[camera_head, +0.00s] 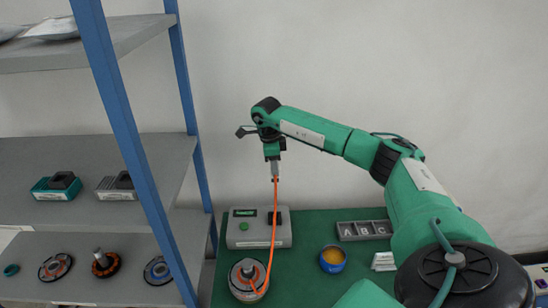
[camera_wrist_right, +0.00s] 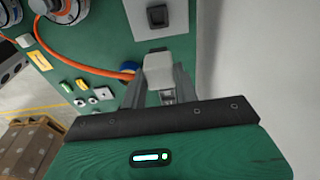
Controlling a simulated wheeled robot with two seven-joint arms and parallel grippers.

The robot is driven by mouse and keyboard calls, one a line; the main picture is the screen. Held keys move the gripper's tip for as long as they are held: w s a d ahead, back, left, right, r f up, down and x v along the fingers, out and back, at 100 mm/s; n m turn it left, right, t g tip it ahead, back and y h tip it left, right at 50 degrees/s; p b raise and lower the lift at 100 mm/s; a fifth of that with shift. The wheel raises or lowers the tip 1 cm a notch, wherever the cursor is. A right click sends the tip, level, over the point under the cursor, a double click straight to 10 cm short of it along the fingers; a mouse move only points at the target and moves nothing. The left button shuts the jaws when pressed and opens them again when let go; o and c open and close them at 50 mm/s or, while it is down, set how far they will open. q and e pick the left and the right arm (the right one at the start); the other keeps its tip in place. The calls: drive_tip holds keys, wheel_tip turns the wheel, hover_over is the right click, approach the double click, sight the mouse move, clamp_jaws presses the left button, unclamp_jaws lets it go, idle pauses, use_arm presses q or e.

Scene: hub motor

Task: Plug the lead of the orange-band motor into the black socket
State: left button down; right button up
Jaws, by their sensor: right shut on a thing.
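The motor (camera_head: 247,279) with an orange lead (camera_head: 273,225) stands on the green mat, in front of a grey box (camera_head: 258,238). The black socket (camera_head: 275,218) is on the right part of the box's top; it also shows at the top of the right wrist view (camera_wrist_right: 157,15). My right gripper (camera_head: 275,173) is shut on the lead's pale plug (camera_wrist_right: 158,68), high above the box. The lead hangs from it down to the motor. Plug and socket are apart. The motor's upper part also shows in the wrist view (camera_wrist_right: 66,8). My left gripper is out of view.
A blue tub (camera_head: 332,259), a grey compartment tray (camera_head: 364,230) and a white label card (camera_head: 383,261) lie right of the box on the green mat (camera_head: 310,225). A shelf rack with a blue post (camera_head: 130,150) stands left, holding several parts.

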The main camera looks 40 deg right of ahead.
drive_tip(key=n, duration=0.3)
drive_tip(key=shift+f+b, duration=0.1)
drive_tip(key=shift+b, duration=0.25)
drive_tip(key=n+t, duration=0.1)
drive_tip(key=n, duration=0.4)
drive_tip(key=shift+n+b, duration=0.4)
drive_tip(key=n, duration=0.4)
drive_tip(key=shift+n, duration=0.3)
drive_tip(key=n+b, duration=0.1)
drive_tip(key=n, duration=0.3)
drive_tip(key=shift+t, duration=0.4)
drive_tip(key=shift+n, duration=0.3)
wheel_tip(320, 180, down, 16)
drive_tip(key=b, duration=1)
drive_tip(key=shift+f+b, duration=0.45)
drive_tip(key=shift+b, duration=0.05)
